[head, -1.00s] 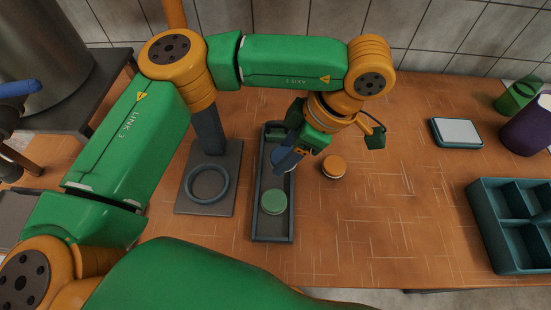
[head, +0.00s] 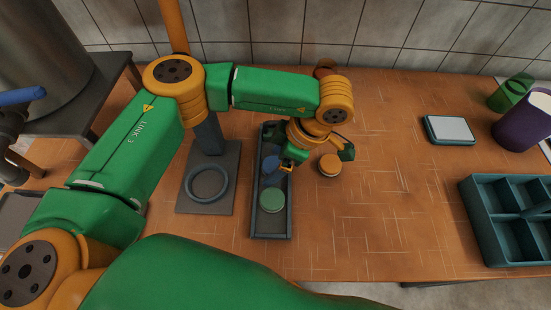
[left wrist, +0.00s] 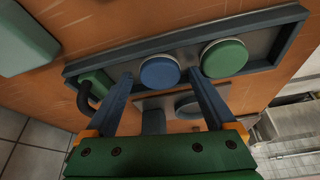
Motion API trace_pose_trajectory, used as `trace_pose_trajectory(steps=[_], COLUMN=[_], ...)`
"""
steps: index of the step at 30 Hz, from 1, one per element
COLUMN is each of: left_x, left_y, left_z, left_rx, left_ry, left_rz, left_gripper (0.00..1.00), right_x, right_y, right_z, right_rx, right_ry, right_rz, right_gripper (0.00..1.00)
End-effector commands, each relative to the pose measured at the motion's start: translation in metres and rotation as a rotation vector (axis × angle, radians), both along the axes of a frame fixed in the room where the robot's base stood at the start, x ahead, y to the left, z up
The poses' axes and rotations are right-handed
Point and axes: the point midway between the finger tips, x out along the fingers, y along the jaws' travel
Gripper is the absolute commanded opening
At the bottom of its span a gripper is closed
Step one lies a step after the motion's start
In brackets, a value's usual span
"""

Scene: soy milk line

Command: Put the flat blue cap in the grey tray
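The flat blue cap (head: 271,164) lies in the long grey tray (head: 254,215), behind a flat green cap (head: 272,200). In the left wrist view the blue cap (left wrist: 160,73) rests on the tray floor, beside the green cap (left wrist: 224,58); the tray's rim (left wrist: 180,35) runs behind both. My left gripper (head: 284,166) is over the tray, partly covering its right side. In the wrist view its two fingers (left wrist: 163,88) are apart, one on each side of the blue cap, with visible gaps to it. My right gripper is not in view.
An orange cap (head: 330,165) lies on the table right of the tray. A grey stand with a ring (head: 207,183) is to the left. A teal compartment box (head: 485,235), a purple cup (head: 522,125) and a white-topped pad (head: 449,130) are at right. The middle right of the table is clear.

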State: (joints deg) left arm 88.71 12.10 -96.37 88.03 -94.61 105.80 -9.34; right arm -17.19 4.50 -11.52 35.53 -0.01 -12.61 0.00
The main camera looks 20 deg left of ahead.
Motion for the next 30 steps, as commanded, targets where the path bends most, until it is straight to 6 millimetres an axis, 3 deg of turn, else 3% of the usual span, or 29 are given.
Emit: trace_pose_trajectory(steps=[7, 9, 17, 21, 30], left_x=[0.0, 0.001, 0.003, 0.004, 0.004], left_y=[0.0, -0.005, -0.03, -0.041, -0.047], left_z=[0.008, 0.012, 0.072, 0.104, 0.115], left_rx=[0.0, -0.001, -0.002, 0.0, -0.001], left_ry=[0.0, -0.004, -0.005, -0.004, 0.0], left_rz=[0.0, 0.001, -0.001, 0.0, 0.0], left_gripper=[0.89, 0.89, 0.89, 0.89, 0.89], right_x=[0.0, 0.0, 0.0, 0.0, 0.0], right_y=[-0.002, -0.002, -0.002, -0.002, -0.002], right_z=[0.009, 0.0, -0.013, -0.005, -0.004], right_rx=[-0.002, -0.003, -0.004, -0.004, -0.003], right_ry=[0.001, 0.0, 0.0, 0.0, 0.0], right_rz=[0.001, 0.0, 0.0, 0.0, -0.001], right_gripper=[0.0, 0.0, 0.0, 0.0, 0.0])
